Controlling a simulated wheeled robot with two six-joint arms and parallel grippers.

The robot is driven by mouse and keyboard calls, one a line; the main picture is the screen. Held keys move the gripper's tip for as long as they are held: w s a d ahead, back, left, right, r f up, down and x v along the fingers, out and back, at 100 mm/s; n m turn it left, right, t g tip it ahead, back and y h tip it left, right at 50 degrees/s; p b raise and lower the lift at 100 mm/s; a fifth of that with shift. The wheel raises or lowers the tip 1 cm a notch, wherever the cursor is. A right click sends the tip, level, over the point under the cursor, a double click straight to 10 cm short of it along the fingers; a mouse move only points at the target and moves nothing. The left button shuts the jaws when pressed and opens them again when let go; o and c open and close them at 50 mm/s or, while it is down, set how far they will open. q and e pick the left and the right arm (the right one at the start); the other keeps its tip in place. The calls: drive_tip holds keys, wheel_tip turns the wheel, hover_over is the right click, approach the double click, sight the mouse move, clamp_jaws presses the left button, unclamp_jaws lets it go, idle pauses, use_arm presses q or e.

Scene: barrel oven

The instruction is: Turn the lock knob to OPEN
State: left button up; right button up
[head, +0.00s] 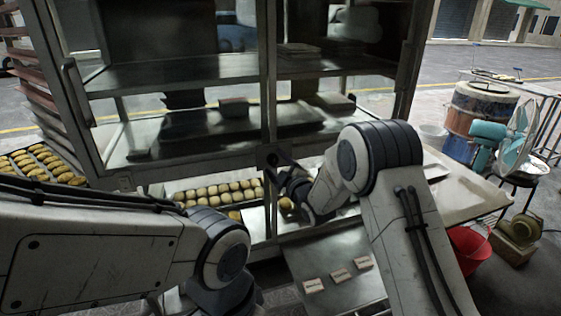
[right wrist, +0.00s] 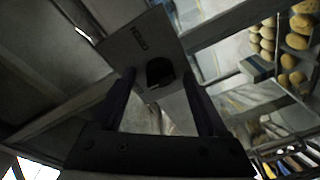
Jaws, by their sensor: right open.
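The lock knob (right wrist: 159,72) is a small black knob on a grey plate (right wrist: 128,43) with small lettering that seems to read OPEN. In the head view the knob (head: 271,159) is a dark spot on the cabinet's middle post. My right gripper (head: 280,172) is at the post by the knob. In the right wrist view its two dark fingers (right wrist: 160,78) are apart, one on each side of the knob. I cannot tell whether they touch it. My left arm crosses the lower left of the head view, but its gripper is out of sight.
The tall metal and glass cabinet (head: 268,60) fills the middle. Trays of buns (head: 215,193) lie below it, and a bun tray (head: 45,163) stands at far left. A metal shelf (head: 335,265) with small labels is below my right arm. A fan (head: 515,130) and red bucket (head: 470,248) stand right.

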drive_tip(key=shift+w, duration=0.25)
